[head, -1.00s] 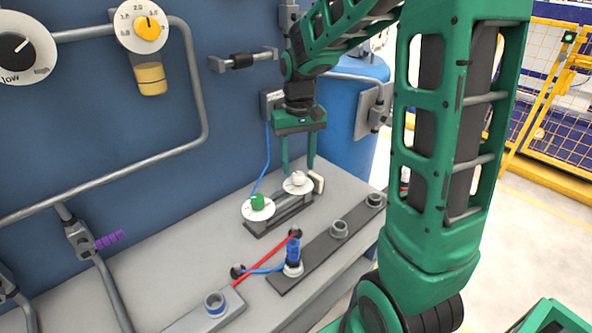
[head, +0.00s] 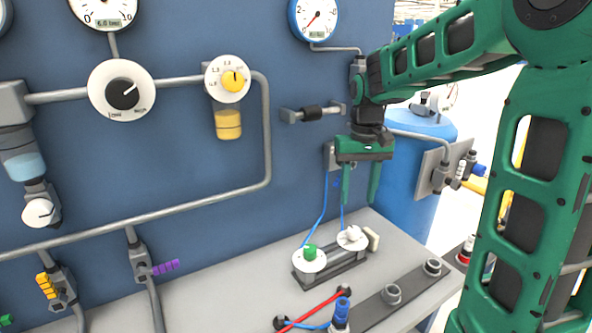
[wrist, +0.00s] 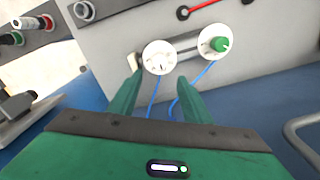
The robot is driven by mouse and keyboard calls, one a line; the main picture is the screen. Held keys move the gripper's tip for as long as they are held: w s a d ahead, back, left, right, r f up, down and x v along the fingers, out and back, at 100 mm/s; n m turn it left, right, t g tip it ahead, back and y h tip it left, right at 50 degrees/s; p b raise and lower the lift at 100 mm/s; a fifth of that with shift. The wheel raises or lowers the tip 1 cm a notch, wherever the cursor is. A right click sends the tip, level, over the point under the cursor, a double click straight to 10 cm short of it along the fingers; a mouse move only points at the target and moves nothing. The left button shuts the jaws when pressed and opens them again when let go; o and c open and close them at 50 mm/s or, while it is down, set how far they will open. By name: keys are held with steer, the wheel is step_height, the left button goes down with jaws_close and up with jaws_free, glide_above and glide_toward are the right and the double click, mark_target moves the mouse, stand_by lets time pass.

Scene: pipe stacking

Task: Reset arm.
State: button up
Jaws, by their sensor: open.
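My gripper (head: 360,185) is green, with two fingers pointing down and spread apart. It is open and empty. In the head view it hangs above the grey bench, over a small fixture with a white knob (head: 352,235) and a green knob (head: 310,254) on white discs. In the wrist view the fingers (wrist: 158,97) reach toward the same fixture, with the white knob (wrist: 159,58) just beyond the fingertips and the green knob (wrist: 221,44) to the right. The fingertips look apart from both knobs.
The blue wall panel (head: 190,155) with gauges, pipes and dials stands behind. A blue tank (head: 405,190) is right of my gripper. A dark strip with grey sockets (head: 391,294) and a blue-topped pipe piece (head: 342,308) lie at the bench front. Bare bench (head: 225,285) shows at left.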

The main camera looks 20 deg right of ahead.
steer(key=s+d+f+m, duration=0.1)
steer(key=s+d+f, duration=0.1)
steer(key=s, duration=1.1)
steer(key=s+d+f+m, duration=0.2)
steer(key=s, duration=1.1)
steer(key=shift+s+f+m, duration=0.3)
steer(key=shift+s+f, duration=0.1)
steer(key=shift+w+f, duration=0.25)
steer(key=shift+w, duration=0.4)
